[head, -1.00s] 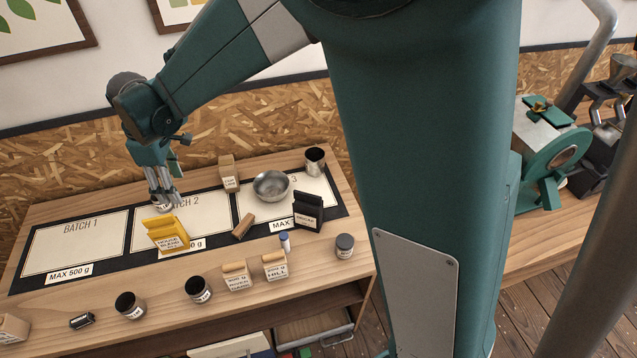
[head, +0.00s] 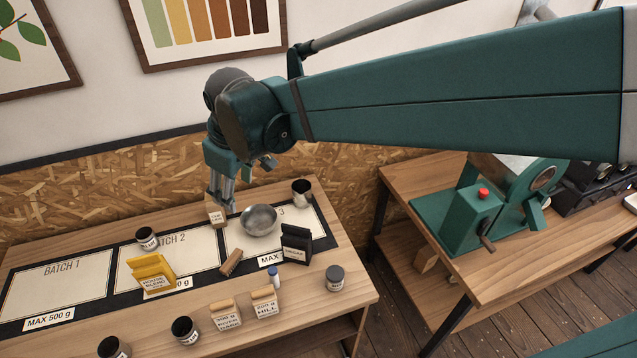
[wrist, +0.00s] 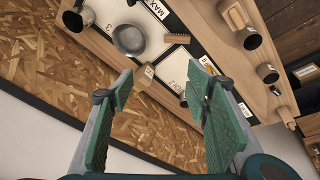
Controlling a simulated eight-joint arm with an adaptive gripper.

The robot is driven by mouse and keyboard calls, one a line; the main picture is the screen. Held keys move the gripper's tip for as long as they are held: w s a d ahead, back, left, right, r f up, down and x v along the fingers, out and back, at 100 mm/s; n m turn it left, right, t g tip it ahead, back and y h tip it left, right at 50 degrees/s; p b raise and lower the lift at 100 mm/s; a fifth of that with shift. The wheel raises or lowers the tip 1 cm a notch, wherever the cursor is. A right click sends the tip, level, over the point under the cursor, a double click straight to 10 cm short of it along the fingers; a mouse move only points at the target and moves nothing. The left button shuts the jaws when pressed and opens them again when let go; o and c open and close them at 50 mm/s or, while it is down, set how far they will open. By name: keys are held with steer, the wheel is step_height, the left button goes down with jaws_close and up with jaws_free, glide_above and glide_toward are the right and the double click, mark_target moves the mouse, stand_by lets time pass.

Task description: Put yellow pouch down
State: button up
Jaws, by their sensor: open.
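The yellow pouch (head: 152,271) stands upright at the front of the mat's BATCH 2 panel (head: 190,247) in the head view. My gripper (head: 222,200) is at the back of the table, well behind and to the right of the pouch, close to a kraft pouch (head: 215,214). In the wrist view my gripper (wrist: 165,100) has its two green-padded fingers wide apart with nothing held between them. The kraft pouch (wrist: 146,75) shows beyond the fingertips. I cannot tell if the fingers touch it.
A steel bowl (head: 259,220) and metal cup (head: 301,191) stand on or by BATCH 3, with a black pouch (head: 296,243) and brush (head: 231,262) nearby. A dark jar (head: 147,238) stands behind the yellow pouch. More jars and pouches line the front edge. BATCH 1 (head: 57,285) is bare.

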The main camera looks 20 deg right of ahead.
steer(key=s+d+m+t+h, duration=0.1)
steer(key=s+d+m+t, duration=0.2)
steer(key=s+d+m, duration=0.5)
steer(key=s+d, duration=0.9)
steer(key=d, duration=0.3)
steer(key=shift+d+f+m+t, duration=0.2)
steer(key=shift+f+m+t, duration=0.15)
steer(key=shift+m+t, duration=0.05)
